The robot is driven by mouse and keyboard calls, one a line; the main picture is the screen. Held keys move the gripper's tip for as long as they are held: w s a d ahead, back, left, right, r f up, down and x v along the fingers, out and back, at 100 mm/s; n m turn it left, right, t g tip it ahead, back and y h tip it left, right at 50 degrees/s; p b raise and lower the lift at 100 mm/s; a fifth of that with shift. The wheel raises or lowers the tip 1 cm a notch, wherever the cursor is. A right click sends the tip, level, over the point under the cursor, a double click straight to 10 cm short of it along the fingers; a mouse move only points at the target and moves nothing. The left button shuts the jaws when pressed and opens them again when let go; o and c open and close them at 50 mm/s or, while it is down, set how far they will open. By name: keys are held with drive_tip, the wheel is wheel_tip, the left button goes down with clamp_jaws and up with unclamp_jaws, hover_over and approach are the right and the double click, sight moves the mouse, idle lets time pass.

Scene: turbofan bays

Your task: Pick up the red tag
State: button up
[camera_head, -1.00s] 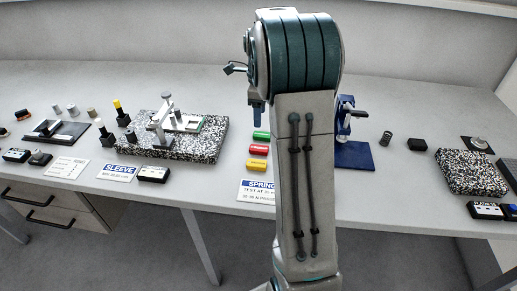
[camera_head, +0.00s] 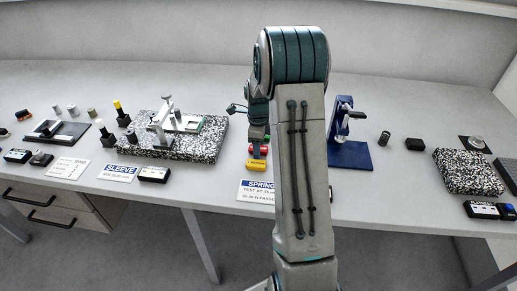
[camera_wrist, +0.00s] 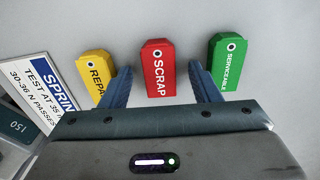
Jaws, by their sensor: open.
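The red tag (camera_wrist: 158,68), marked SCRAP, lies flat on the table between a yellow tag (camera_wrist: 97,75) and a green tag (camera_wrist: 230,64) in the wrist view. My gripper (camera_wrist: 159,84) is open, its two blue fingers on either side of the red tag's lower part, with gaps to it. I cannot tell the fingers' height above the table. In the head view the red tag (camera_head: 264,149) is partly covered by my gripper (camera_head: 258,150), with the yellow tag (camera_head: 256,166) in front; the green tag is hidden there.
A SPRING sign (camera_head: 256,190) lies in front of the tags. A speckled block (camera_head: 200,143) with a fixture stands to the left. A blue press (camera_head: 348,150) stands to the right, behind my arm.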

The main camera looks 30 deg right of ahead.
drive_tip(key=c, duration=1.1)
drive_tip(key=shift+o, duration=0.2)
drive_tip(key=shift+r, duration=0.1)
